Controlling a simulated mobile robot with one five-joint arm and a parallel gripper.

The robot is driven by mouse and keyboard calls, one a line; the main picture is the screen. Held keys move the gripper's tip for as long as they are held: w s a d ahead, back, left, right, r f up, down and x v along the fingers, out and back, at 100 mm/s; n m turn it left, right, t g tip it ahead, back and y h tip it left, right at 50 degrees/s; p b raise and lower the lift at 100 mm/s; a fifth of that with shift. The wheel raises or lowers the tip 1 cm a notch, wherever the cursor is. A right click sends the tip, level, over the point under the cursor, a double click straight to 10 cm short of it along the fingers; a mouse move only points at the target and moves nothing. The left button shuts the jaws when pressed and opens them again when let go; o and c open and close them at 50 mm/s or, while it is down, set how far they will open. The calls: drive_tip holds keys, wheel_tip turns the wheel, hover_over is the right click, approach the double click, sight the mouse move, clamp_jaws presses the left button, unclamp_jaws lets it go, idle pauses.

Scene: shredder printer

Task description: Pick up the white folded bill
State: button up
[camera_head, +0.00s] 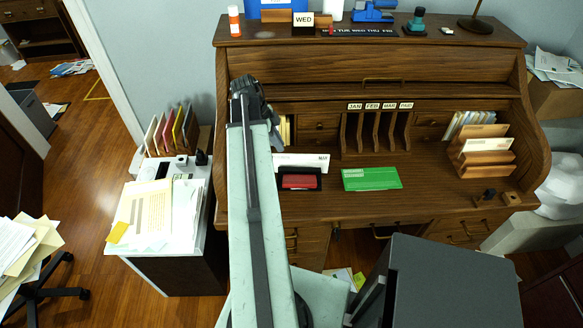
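A white folded paper (305,159) with dark print at its right end, which looks like the bill, lies on the wooden desk's writing surface. Its front part is partly hidden behind a dark holder with a red block (299,181). A green printed slip (371,178) lies to its right. My gripper (246,88) is a dark shape at the far end of my long pale arm, up and left of the white paper and apart from it in the picture. Its fingers are too small and dark to tell if they are open.
The roll-top desk (420,60) has slots labelled by month and a wooden letter rack (486,152) at right. A side stand with papers (150,212) is at left. A dark grey cabinet (445,285) stands in front.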

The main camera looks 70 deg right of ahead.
sight(286, 156)
drive_tip(key=shift+w+b+x, duration=0.1)
drive_tip(key=shift+b+x, duration=1.8)
drive_tip(key=shift+x, duration=0.1)
drive_tip(key=shift+w+b+x, duration=0.15)
drive_tip(key=shift+b+x, duration=1.7)
drive_tip(key=shift+x, duration=0.1)
drive_tip(key=shift+r, duration=0.1)
clamp_jaws()
wheel_tip(286, 156, up, 17)
drive_tip(key=p, duration=1.7)
